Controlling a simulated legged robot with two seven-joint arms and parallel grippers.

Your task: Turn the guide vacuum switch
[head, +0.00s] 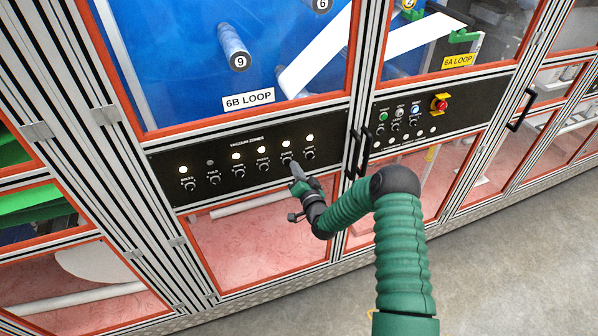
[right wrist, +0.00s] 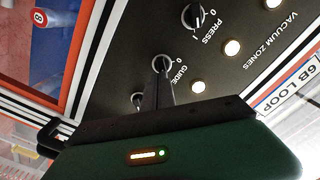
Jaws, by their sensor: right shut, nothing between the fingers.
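The guide vacuum switch (right wrist: 162,62) is a small round black knob with a white ring, beside the word GUIDE. In the head view, the guide switch (head: 287,158) sits in the row of knobs on the black vacuum zones panel (head: 165,161). My right gripper (head: 293,168) is just below it, pointing up at the panel. In the right wrist view, its dark fingers (right wrist: 160,72) are shut together, their tips at the knob's edge and partly covering it; whether they touch it is unclear. The lamp (right wrist: 198,86) by GUIDE is lit. My left gripper is not in view.
The press knob (right wrist: 193,16) is beside the guide switch, and another knob (head: 310,153) is on its other side. Black door handles (head: 358,155) stick out right of the panel. A second panel holds a red emergency button (head: 439,103). Grey floor (head: 500,240) is clear.

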